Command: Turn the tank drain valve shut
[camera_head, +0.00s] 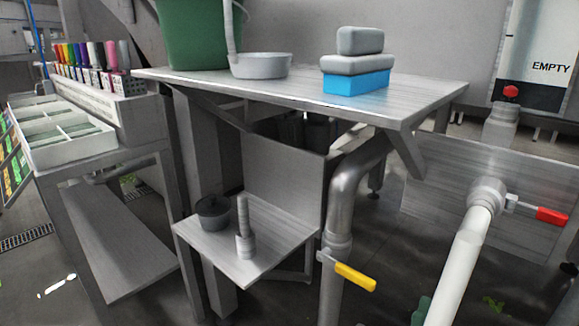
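Two lever valves show in the head view. One has a yellow handle (355,277) on a steel pipe (342,210) that comes down from under the tabletop. Its lever points right and slightly down, across the pipe. The other has a red handle (552,216) and sits on a grey fitting (487,194) at the top of a white pipe (461,262). Its lever also points right and slightly down. No label shows which is the tank drain valve. I cannot make out either of my grippers, and nothing is touching either handle.
A steel table (430,92) carries a green bin (193,35), a round pan (262,66) and a blue-based stack (357,82). A low shelf (275,245) holds a dark pot (212,212) and an upright grey fitting (244,240). The space around the yellow handle looks clear.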

